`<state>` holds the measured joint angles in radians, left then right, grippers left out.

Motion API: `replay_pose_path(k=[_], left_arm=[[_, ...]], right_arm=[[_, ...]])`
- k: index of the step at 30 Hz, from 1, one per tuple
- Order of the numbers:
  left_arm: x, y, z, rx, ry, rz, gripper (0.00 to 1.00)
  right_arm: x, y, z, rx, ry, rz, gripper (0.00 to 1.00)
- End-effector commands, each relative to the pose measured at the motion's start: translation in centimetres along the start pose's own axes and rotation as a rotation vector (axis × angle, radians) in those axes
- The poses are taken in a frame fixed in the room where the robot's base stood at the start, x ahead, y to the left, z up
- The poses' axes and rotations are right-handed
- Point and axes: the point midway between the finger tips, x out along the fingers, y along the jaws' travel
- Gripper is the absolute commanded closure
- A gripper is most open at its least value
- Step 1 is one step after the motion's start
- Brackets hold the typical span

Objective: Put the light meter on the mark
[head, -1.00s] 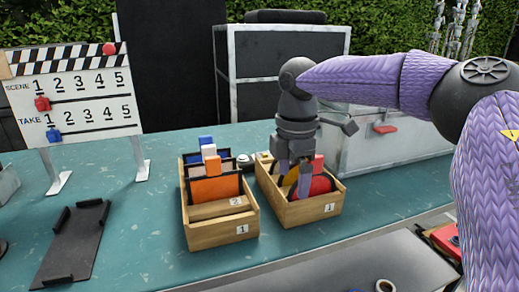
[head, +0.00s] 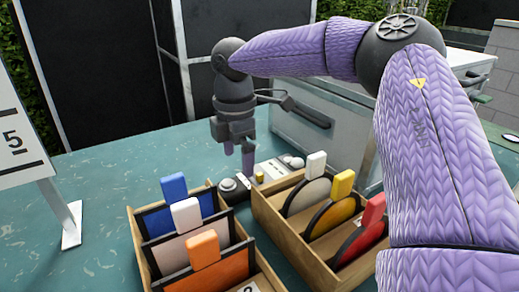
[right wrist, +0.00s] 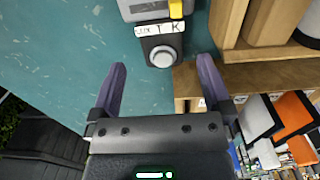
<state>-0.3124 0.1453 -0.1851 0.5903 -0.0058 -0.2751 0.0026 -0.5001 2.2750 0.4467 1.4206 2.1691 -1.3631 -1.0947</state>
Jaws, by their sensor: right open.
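A small black device with a white dome (head: 228,187), which looks like the light meter, lies on the teal table behind the two wooden crates. It also shows in the right wrist view (right wrist: 162,55), just beyond and between my fingertips. My right gripper (head: 239,160) points down above the table close behind this device, open and empty. In the right wrist view its two purple fingers (right wrist: 162,72) stand wide apart. I cannot make out a mark for the meter. My left gripper is not in view.
A grey box with a yellow button (head: 270,172) sits against the device. The left crate (head: 138,245) holds blue, white and orange tabbed panels; the right crate (head: 270,222) holds white, yellow and red tabbed discs. A large grey case (head: 325,125) stands behind.

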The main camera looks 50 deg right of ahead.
Motion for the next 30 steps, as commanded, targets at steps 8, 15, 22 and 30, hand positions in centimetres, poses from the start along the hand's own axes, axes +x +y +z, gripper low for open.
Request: replay_pose_path(k=[8, 15, 22, 30], left_arm=[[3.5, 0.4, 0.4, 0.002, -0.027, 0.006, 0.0], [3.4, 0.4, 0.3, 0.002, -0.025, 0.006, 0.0], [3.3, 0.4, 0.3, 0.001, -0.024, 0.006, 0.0], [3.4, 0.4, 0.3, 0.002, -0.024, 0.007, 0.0]], right_arm=[[5.7, -0.1, 0.2, -0.001, -0.001, -0.006, 0.0], [5.8, -0.1, 0.2, 0.0, 0.001, 0.0, 0.0], [5.8, -0.1, 0.2, -0.001, 0.0, 0.0, 0.49], [5.8, -0.1, 0.2, -0.001, 0.0, 0.0, 1.0]])
